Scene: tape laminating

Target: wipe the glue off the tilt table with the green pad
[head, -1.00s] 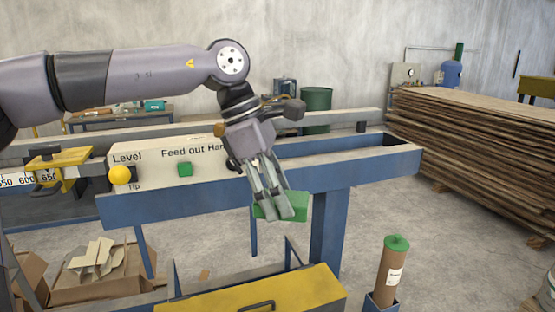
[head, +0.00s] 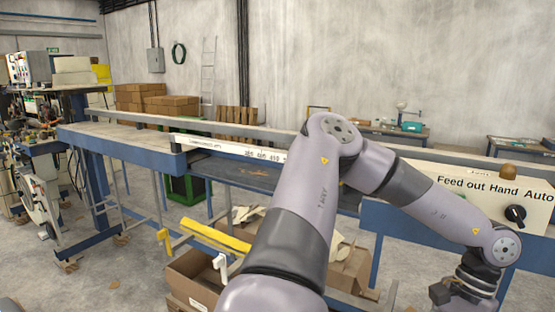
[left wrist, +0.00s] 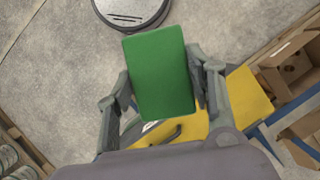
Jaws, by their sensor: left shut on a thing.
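The green pad (left wrist: 161,65) is held between the fingers of my left gripper (left wrist: 160,90) in the left wrist view. It is above the floor, and a yellow-topped unit (left wrist: 240,98) shows below it. In the head view my left arm reaches to the right, and the gripper's fingers and the pad are below the frame. A long blue-framed table (head: 375,213) with a dark bed (head: 250,176) runs across the middle. I cannot tell which part is the tilt table, and no glue can be made out. My right gripper is not in view.
A control panel (head: 470,196) with a black knob (head: 515,214) is at the right. A white ruler (head: 222,146) lies along the table. A yellow bar (head: 215,237) and an open cardboard box (head: 196,278) stand in front. The floor at the lower left is mostly clear.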

